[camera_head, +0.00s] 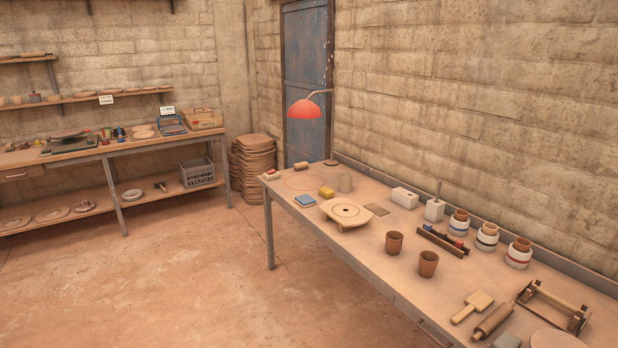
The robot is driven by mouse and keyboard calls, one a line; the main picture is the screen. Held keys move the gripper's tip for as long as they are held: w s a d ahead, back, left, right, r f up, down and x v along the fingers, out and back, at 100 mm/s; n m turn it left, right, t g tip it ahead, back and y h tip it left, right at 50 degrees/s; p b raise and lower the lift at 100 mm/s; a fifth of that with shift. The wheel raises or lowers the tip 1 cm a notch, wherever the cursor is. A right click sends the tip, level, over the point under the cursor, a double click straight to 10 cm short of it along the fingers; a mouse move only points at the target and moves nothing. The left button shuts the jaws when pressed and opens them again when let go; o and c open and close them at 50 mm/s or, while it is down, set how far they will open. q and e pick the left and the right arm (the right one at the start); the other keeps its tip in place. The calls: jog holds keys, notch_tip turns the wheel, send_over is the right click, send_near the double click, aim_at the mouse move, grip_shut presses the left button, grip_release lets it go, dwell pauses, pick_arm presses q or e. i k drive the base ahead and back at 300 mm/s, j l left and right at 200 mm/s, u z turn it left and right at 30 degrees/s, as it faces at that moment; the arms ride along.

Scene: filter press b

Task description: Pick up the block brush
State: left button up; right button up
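No gripper of mine shows in the head view. A small block with a pale part and a reddish part (271,175) lies at the far left corner of the long worktable (375,262). Another small reddish-brown block (301,166) lies close by at the far edge. Either may be the block brush; they are too small for me to tell. A yellow block (326,192), looking like a sponge, and a flat blue piece (305,201) lie nearer.
A round wooden disc on a stand (347,212), two brown cups (394,243), several banded jars (487,238), a paddle (472,306) and a rolling pin (493,321) occupy the table. A red lamp (304,109) hangs above its far end. The floor (180,275) left of it is clear.

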aim_at(303, 165)
jog(key=i, duration=1.3)
jog(key=i+l+u, duration=0.1)
jog(key=i, duration=1.2)
jog(key=z, duration=0.35)
jog(key=i+j+z, duration=0.1)
jog(key=z, duration=0.2)
jog(key=j+z, duration=0.2)
jog(key=z, duration=0.15)
jog(key=i, duration=0.05)
